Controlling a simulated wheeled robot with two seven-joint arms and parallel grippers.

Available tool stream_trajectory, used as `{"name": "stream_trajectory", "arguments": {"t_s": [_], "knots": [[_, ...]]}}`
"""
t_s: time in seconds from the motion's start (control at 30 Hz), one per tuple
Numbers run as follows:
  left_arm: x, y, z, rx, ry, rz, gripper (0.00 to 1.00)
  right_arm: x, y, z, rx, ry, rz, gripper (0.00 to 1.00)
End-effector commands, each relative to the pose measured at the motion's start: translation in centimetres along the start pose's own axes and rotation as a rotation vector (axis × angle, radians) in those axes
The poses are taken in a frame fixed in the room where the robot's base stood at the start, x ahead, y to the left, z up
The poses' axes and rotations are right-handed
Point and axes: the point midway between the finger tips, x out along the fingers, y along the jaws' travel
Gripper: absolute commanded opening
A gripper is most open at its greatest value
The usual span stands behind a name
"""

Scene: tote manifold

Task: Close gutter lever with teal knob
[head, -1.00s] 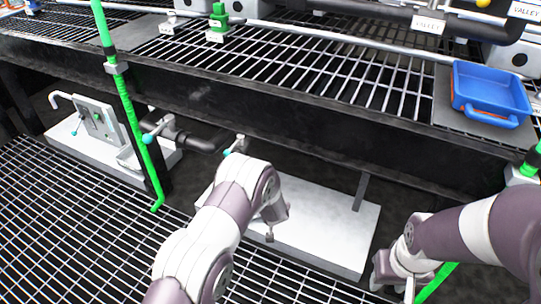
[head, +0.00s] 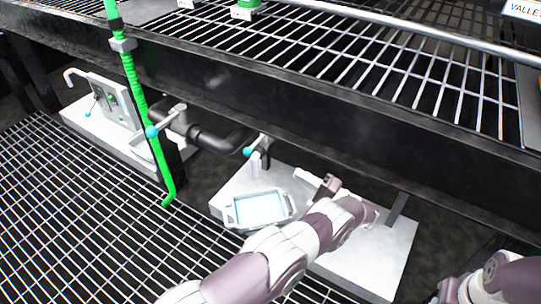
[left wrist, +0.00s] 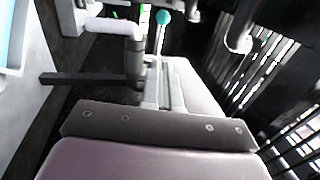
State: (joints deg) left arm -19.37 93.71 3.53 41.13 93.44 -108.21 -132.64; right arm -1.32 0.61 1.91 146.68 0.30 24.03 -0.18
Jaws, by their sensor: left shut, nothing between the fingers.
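One lever with a teal knob (head: 247,151) stands at the end of the dark pipe, above the pale slab. Another teal knob (head: 151,131) is on a lever farther left, beside the green pole. I cannot tell which is the gutter lever; no label for it is readable. My left gripper (head: 328,184) is shut and empty, right of the nearer knob and apart from it. A teal knob (left wrist: 163,17) also shows at the top of the left wrist view, beyond the gripper. My right forearm shows at the lower right; its gripper is cut off.
A white tray with a pale blue inside (head: 260,209) sits on the slab (head: 375,255), left of my left gripper. The green pole (head: 140,110) and black shelf beam (head: 300,125) bound the space. A grey panel box (head: 112,98) stands at left.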

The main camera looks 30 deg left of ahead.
Motion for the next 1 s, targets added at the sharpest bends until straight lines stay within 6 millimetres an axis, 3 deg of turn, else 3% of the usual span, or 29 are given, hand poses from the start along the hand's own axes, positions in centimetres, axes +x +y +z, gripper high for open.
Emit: {"name": "stream_trajectory", "arguments": {"t_s": [0.17,0.63,0.8,1.0], "knots": [[2.2,-0.1,0.0,-0.001,-0.002,0.001,0.0,0.1,0.0,0.0,0.0,0.0,0.0,0.43],[11.7,0.4,0.0,-0.002,-0.002,0.001,0.0,3.0,0.0,0.4,0.0,0.0,0.0,0.43],[13.5,0.2,0.0,-0.003,0.0,0.0,0.0,3.7,0.0,0.5,0.0,0.0,0.0,0.43],[13.9,0.0,-0.1,-0.002,0.002,0.0,0.0,3.7,0.0,0.4,0.0,0.0,0.0,0.43]]}}
